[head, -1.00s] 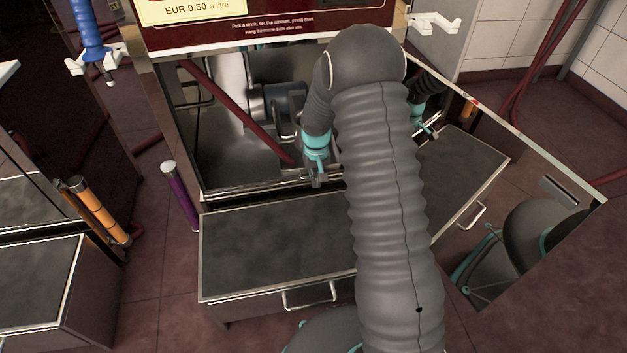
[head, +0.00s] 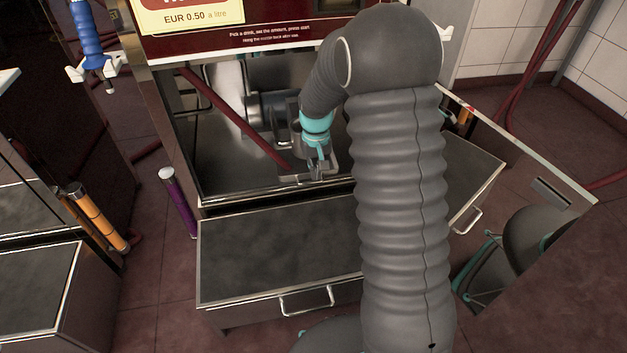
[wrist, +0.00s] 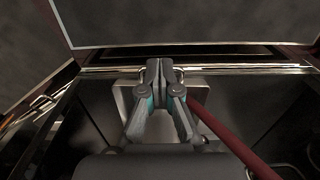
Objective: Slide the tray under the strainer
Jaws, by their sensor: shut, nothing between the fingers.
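A small grey metal tray (head: 291,178) lies on the floor of the open steel bay, near its front edge. In the wrist view the tray (wrist: 199,92) lies behind my fingers, with a looped handle (wrist: 179,72) at its edge. My gripper (head: 317,176) is at the tray's front side; in the wrist view its fingertips (wrist: 160,65) are together and empty, beside the loop. I cannot tell whether they touch it. Farther back in the bay is a metal cylindrical part (head: 262,110), possibly the strainer; my gripper and arm hide part of that area.
A dark red hose (head: 228,115) slants across the bay to near the tray. A dark-topped drawer (head: 270,250) with a bar handle (head: 307,300) stands out in front. A shiny panel (head: 530,215) is at the right. A purple post (head: 178,205) stands left of the bay.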

